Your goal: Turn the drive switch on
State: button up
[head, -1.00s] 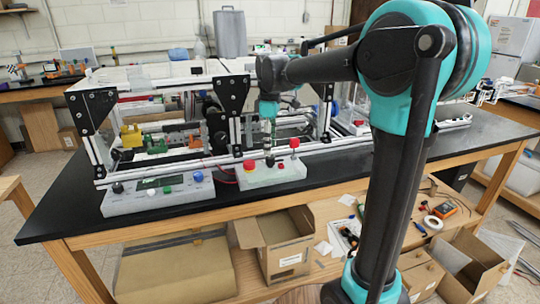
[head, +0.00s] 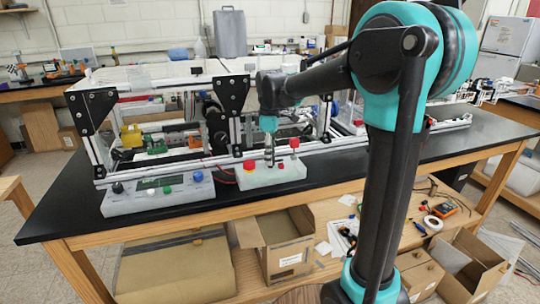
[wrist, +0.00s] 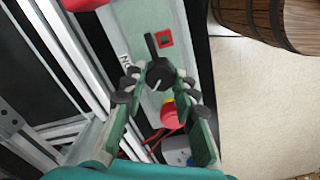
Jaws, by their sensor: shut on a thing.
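The drive switch (wrist: 159,74) is a black knob with a white pointer line and a dark bar extending from it, on a pale control box (head: 285,177). Beside it are a small red square (wrist: 165,39) and partly hidden lettering. My gripper (wrist: 157,88) has its dark fingertip pads on both sides of the knob and is shut on it. In the head view, my gripper (head: 269,158) is down at the box, and its fingers hide most of the switch.
A red-and-yellow button (head: 249,166) and a red-topped post (head: 294,143) flank my gripper on the box. Another box (head: 150,200) with coloured buttons is at left. Bare black tabletop (head: 350,163) lies right.

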grip_shut()
jog(key=shift+m, duration=0.3)
jog(key=m, duration=1.7)
jog(key=shift+w+d, duration=0.1)
jog(key=shift+m, duration=0.3)
